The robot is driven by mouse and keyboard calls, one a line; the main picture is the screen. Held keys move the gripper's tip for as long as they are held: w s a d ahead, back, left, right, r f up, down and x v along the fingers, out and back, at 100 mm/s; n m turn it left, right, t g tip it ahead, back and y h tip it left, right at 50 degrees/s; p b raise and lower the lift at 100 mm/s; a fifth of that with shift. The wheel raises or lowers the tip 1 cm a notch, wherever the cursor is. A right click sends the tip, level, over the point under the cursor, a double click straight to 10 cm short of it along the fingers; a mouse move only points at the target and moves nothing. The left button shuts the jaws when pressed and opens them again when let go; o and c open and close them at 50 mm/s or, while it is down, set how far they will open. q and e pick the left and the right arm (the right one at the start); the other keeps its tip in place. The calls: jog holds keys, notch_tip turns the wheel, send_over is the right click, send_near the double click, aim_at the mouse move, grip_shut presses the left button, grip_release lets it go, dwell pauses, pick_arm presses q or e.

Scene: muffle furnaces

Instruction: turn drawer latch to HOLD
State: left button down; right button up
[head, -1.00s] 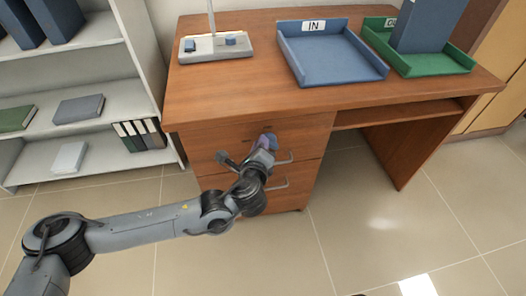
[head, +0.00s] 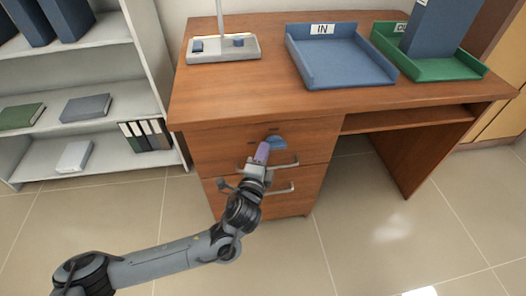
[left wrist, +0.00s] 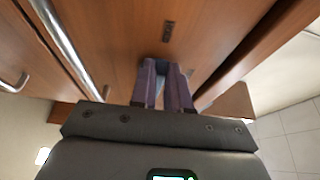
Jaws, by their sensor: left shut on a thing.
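The drawer latch (head: 278,142) is a small blue handle on the front of the desk's upper drawer (head: 215,146), above the drawer's metal pull. My left gripper (head: 264,150) is at the latch, its purple fingers reaching up to it from below left. In the left wrist view the fingers (left wrist: 164,80) are close together with the bluish latch (left wrist: 160,66) between them. The gripper is shut on the latch. Fingers hide part of it. Small dark marks (left wrist: 168,33) sit around the latch; I cannot read them, nor tell which the latch points to. My right gripper is not in view.
The desk top (head: 240,90) holds a blue IN tray (head: 340,65), a green tray (head: 430,70) and a lamp base (head: 222,50). A grey shelf (head: 105,105) stands left. The floor in front is clear.

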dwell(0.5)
pick_arm(q)
jog(key=c, duration=1.1)
grip_release()
jog(key=s+a+p, duration=0.2)
jog(key=s+p, duration=0.4)
jog(key=s, duration=0.4)
jog(key=shift+s, duration=0.35)
jog(key=shift+f, duration=0.1)
jog(key=shift+p, duration=0.3)
